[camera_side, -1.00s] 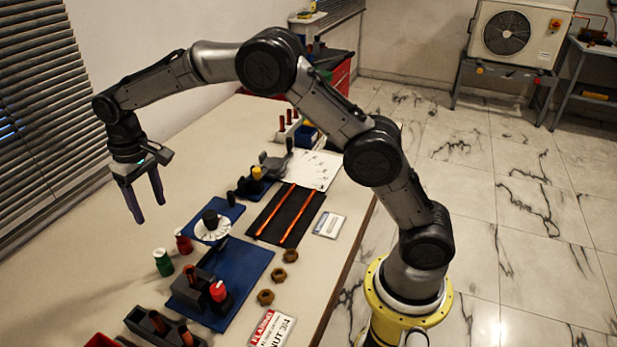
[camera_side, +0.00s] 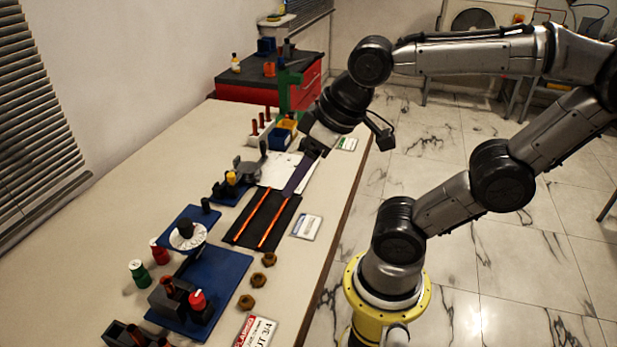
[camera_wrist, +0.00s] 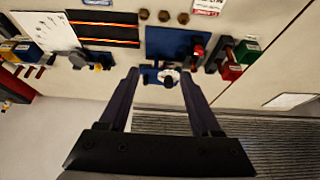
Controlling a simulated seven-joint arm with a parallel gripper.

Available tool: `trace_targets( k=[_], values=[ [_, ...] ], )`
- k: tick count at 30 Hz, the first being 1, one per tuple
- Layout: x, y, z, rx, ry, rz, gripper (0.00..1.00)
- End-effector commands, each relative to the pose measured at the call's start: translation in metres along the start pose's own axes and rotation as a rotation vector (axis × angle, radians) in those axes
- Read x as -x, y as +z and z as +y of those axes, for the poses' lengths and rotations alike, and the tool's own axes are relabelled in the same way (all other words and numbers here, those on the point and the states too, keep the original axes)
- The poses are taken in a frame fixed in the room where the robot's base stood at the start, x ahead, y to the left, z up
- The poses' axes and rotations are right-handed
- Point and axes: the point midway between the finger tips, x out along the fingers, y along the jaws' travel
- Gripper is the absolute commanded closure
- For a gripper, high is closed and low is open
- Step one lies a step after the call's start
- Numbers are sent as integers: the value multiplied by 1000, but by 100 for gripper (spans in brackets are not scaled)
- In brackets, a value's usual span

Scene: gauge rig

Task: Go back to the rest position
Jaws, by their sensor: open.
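My gripper (camera_side: 294,185) hangs below my wrist in the side view, fingers pointing down near the right edge of the black mat with orange rods (camera_side: 277,204). In the wrist view my gripper (camera_wrist: 160,74) shows two dark fingers spread apart with nothing held between them. A white dial with a black knob (camera_side: 187,235) sits on a small blue plate to the left. It also shows between the fingertips in the wrist view (camera_wrist: 169,76), on the surface beyond. No contact between the fingers and any object is visible.
A larger blue mat (camera_side: 221,280) holds a dark block and a red-capped piece. Several brown nuts (camera_side: 246,302), a green bottle (camera_side: 138,273) and a red bottle (camera_side: 159,251) stand nearby. A red cabinet (camera_side: 240,92) is at the far end. The table's left side is bare.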

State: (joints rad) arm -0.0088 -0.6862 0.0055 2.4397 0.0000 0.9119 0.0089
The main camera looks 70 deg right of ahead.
Motion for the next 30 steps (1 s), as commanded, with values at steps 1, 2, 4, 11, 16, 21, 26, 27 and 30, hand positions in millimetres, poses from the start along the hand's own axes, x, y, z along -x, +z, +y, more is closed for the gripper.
trace_targets(
  k=[1,2,4,11,16,21,26,27,30],
  values=[
    [0,8,1,-1,2,13,35],
    [-1,12,1,0,3,15,35],
    [-1,17,2,0,4,21,35],
    [-2,19,2,1,4,21,35],
    [-2,19,2,1,4,21,35],
    [-2,18,2,1,4,21,35],
    [-2,18,2,1,4,21,35],
    [-2,18,2,1,4,21,35],
    [-2,18,2,1,4,21,35]
  ],
)
